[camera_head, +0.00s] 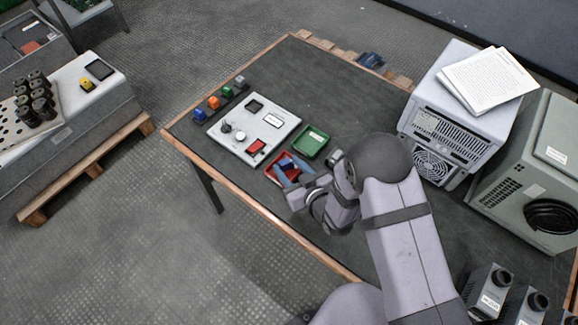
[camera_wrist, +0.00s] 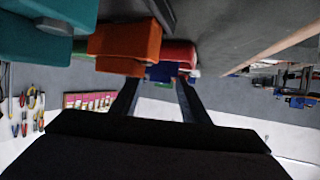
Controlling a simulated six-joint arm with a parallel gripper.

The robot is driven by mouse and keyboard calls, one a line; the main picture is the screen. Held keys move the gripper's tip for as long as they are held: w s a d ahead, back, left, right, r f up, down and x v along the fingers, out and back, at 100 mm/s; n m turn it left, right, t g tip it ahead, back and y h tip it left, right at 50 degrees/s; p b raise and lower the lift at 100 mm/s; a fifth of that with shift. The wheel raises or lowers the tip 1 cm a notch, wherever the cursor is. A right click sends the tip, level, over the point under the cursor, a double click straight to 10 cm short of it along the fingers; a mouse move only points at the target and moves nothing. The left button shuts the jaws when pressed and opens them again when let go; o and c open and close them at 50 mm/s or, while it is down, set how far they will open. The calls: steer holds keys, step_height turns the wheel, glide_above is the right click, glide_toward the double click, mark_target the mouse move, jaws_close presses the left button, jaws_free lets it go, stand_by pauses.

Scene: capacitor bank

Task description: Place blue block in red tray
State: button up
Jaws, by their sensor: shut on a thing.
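The red tray (camera_head: 271,174) lies near the front left edge of the table, beside the green tray. My gripper (camera_head: 289,174) reaches in from the right and is over the red tray, hiding part of it. It is shut on a dark blue block (camera_head: 287,165), which appears within the tray's outline. I cannot tell if the block touches the tray floor. In the wrist view the blue block (camera_wrist: 161,72) shows between my fingertips, with a red surface (camera_wrist: 179,53) right behind it.
A white panel (camera_head: 255,128) and the green tray (camera_head: 314,142) lie close to the red tray. Grey equipment boxes (camera_head: 447,113) stand at the right. The back-middle tabletop is clear.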

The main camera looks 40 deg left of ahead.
steer(key=shift+f, duration=0.2)
steer(key=o, duration=1)
steer(key=shift+r, duration=0.1)
steer(key=shift+r, duration=0.2)
steer(key=shift+d, duration=0.25)
steer(key=b+v, duration=0.1)
steer(key=v, duration=1)
steer(key=shift+s+d+r+b, duration=0.1)
steer(key=shift+d+r+b, duration=0.1)
steer(key=shift+b, duration=0.15)
